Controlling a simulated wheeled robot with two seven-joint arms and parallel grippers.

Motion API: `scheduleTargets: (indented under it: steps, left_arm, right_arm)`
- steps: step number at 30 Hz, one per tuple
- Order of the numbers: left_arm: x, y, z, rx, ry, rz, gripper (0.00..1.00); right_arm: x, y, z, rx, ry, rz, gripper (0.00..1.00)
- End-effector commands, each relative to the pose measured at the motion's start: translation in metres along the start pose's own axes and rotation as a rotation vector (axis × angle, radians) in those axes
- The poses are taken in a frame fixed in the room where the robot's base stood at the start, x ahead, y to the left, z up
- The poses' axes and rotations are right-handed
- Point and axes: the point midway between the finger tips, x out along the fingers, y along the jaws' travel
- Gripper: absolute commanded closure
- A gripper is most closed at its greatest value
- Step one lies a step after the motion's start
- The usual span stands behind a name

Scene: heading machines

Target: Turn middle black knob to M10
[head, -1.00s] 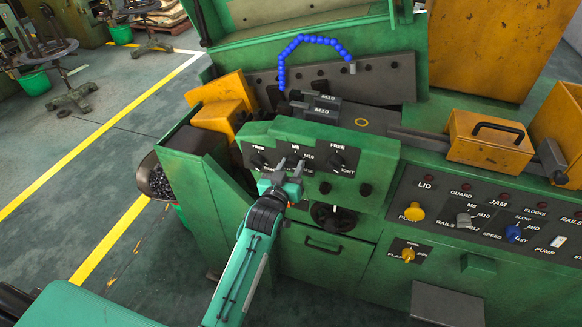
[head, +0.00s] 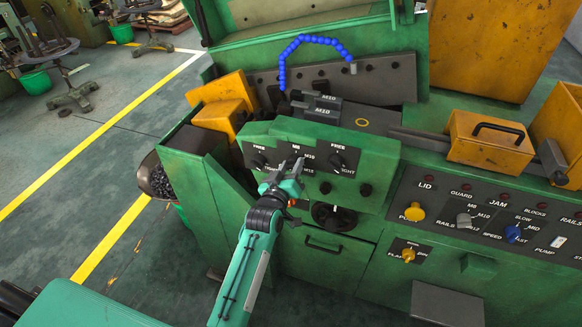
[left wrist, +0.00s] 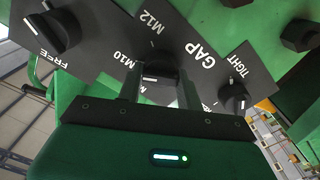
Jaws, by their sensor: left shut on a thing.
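The middle black knob (left wrist: 158,66) sits on a dark plate between the labels M10 and M12, with GAP to its right in the left wrist view. A pale mark shows on its lower edge. My left gripper (left wrist: 160,88) has a finger on each side of the knob and is shut on it. In the head view my left gripper (head: 289,168) reaches up to the green control box (head: 378,160) and mostly hides the middle knob. My right gripper is not in view.
A left black knob (head: 258,160) and a right black knob (head: 337,161) flank the middle one closely. Smaller black knobs and a black handwheel (head: 334,216) lie below. A lower panel with a yellow knob (head: 414,212) is at right. Open floor lies left.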

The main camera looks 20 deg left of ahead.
Motion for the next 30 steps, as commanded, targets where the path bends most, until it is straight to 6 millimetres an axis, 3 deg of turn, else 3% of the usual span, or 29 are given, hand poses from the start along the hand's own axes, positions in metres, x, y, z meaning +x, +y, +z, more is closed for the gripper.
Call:
scheduleTargets:
  steps: [5, 6, 9, 20, 26, 30]
  left_arm:
    - [0.0, 0.0, 0.0, 0.001, 0.0, 0.0, 0.86]
    - [0.0, 0.0, 0.0, 0.001, 0.0, 0.0, 0.6]
    - [0.0, 0.0, 0.0, 0.001, 0.0, 0.0, 0.42]
    - [-0.004, -0.001, 0.001, 0.001, 0.0, 0.0, 0.42]
    - [-0.029, -0.002, 0.003, 0.0, 0.0, 0.0, 0.42]
    - [-0.057, -0.002, 0.004, 0.0, 0.0, 0.0, 0.42]
  right_arm:
    - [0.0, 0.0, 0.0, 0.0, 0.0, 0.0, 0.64]
    - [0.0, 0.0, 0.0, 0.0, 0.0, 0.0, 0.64]
    - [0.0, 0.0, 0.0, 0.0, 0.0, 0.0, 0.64]
    - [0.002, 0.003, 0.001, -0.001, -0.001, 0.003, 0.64]
    - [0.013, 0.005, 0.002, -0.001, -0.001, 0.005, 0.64]
    - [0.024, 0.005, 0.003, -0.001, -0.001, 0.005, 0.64]
